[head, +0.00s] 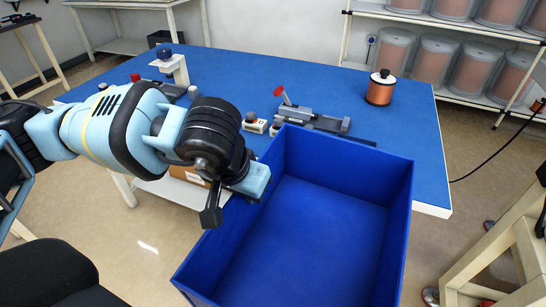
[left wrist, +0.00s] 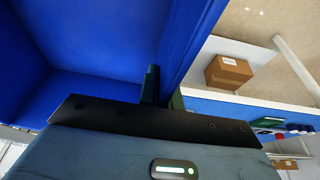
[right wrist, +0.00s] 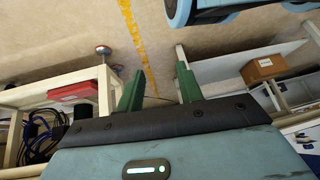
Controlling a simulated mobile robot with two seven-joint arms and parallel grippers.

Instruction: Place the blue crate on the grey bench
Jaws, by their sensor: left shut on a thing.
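The blue crate (head: 310,245) is an open, empty box in the lower middle of the head view, in front of a blue-topped table. My left gripper (head: 230,203) is shut on its left wall. The left wrist view shows the crate's wall (left wrist: 187,45) between the green fingers (left wrist: 163,92); one finger is mostly hidden. My right gripper (right wrist: 159,88) shows in the right wrist view, its green fingers apart with nothing between them. Pale benches are in view, one at the right edge (head: 505,245) and one at the back left (head: 130,8); I cannot tell which is the grey bench.
The blue-topped table (head: 400,135) carries a copper wire spool (head: 380,88), a grey fixture with a red knob (head: 310,115) and small parts. Racks with clear drums (head: 435,60) stand behind. A cardboard box (left wrist: 228,72) sits on a lower shelf. Floor is open at right.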

